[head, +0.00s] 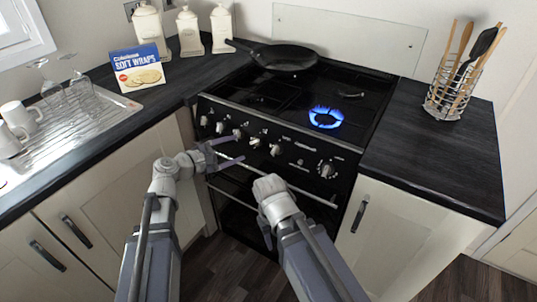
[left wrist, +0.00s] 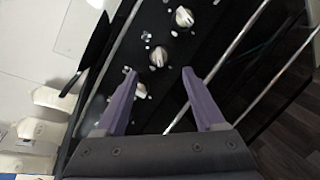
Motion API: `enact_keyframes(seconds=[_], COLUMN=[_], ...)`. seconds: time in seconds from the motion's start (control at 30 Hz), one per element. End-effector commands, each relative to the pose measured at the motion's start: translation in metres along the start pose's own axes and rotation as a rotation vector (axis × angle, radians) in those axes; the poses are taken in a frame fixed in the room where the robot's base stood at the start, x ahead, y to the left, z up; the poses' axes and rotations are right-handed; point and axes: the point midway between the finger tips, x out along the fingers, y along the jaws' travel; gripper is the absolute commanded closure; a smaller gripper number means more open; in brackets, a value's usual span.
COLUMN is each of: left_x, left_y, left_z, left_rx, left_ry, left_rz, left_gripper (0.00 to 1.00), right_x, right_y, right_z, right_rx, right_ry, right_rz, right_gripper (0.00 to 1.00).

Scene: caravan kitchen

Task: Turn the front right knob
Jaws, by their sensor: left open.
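The black cooker (head: 290,130) has a row of silver knobs along its front panel. A blue flame (head: 326,118) burns on its front right burner. I cannot read which knob belongs to which burner. My left gripper (head: 236,151) is open and empty, in front of the left-middle part of the row, close to a knob (head: 237,133). In the left wrist view, a knob (left wrist: 158,56) lies ahead of the gap between the purple fingertips (left wrist: 159,71). Another knob (left wrist: 184,17) is farther off.
A steel oven rail (head: 300,192) runs below the knobs, close to both arms. A black pan (head: 285,57) sits on the back left of the hob. A utensil rack (head: 455,95) stands on the right worktop. A wraps box (head: 139,68) stands on the left.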

Motion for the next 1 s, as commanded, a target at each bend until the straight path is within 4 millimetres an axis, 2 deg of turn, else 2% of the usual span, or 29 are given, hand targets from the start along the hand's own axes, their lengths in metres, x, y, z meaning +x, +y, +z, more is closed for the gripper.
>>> enact_keyframes(seconds=[0.17, 0.5, 0.7, 1.0], left_x=[0.003, 0.053, 0.073, 0.078], left_y=[0.001, 0.0, 0.001, 0.001], left_z=[-0.001, -0.001, 0.0, 0.001], left_rx=[-0.006, -0.003, -0.004, -0.003], left_ry=[-0.002, -0.004, -0.003, -0.001], left_rz=[0.005, 0.001, 0.001, 0.002], left_gripper=[0.29, 0.29, 0.29, 0.29], right_x=[0.001, 0.015, 0.02, 0.021], right_y=[0.0, -0.002, -0.002, -0.002], right_z=[0.0, -0.001, -0.001, -0.001], right_rx=[0.0, 0.0, 0.0, 0.0], right_ry=[0.0, 0.0, 0.0, 0.0], right_rz=[0.0, 0.0, 0.0, 0.0], right_gripper=[0.5, 0.5, 0.5, 0.5])
